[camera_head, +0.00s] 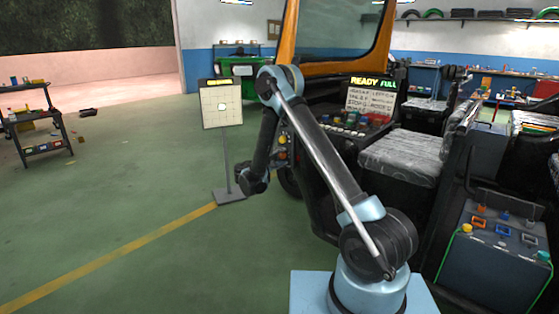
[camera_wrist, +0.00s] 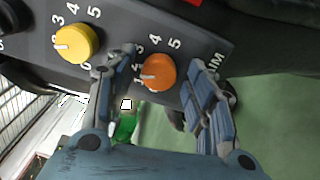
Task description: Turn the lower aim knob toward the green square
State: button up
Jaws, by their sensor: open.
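The orange knob (camera_wrist: 158,71) sits on the dark panel near the word AIM and is the lower of two knobs in the head view. Its white mark points left, near the 1. The yellow knob (camera_wrist: 75,43) beside it has its own number scale. My gripper (camera_wrist: 162,62) is open, with one finger on each side of the orange knob; I cannot tell whether they touch it. In the head view my arm's end hangs beside the knob panel and its fingers are not distinct. The target board (camera_head: 222,105) shows a small bright square; I cannot make out a green square on it.
The board stands on a post with a grey foot (camera_head: 229,196). A green bin (camera_head: 240,67) is behind it. The lit display (camera_head: 372,99) reads READY FULL. A padded seat (camera_head: 402,155) is at right. Green floor is free at left, near a small shelf cart (camera_head: 40,150).

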jog(key=v, duration=1.2)
jog(key=shift+w, duration=0.1)
jog(key=s+d+r+m+g+y, duration=0.1)
jog(key=d+r+g, duration=0.1)
jog(key=d+r, duration=0.45)
jog(key=d+r+m+g, duration=0.2)
jog(key=d+r+g, duration=0.1)
jog(key=d, duration=0.7)
jog(key=s+d+r+m+g+y, duration=0.2)
jog(key=s+d+r+g, duration=0.2)
jog(key=s+d, duration=0.85)
jog(key=s+d+f+m+g+y, duration=0.1)
jog(key=s+d+m+y, duration=0.1)
jog(key=s+d, duration=0.35)
jog(key=s+d+f+m+g+y, duration=0.1)
jog(key=s+d+y, duration=0.1)
jog(key=s, duration=0.7)
jog(key=s+a+f+m+y, duration=0.1)
jog(key=s+f+m+y, duration=0.1)
jog(key=s, duration=0.6)
jog(key=s+a+f+m+g+y, duration=0.1)
jog(key=s+f, duration=0.3)
jog(key=s, duration=0.4)
jog(key=shift+f+m+y, duration=0.25)
jog(key=shift+m+y, duration=0.25)
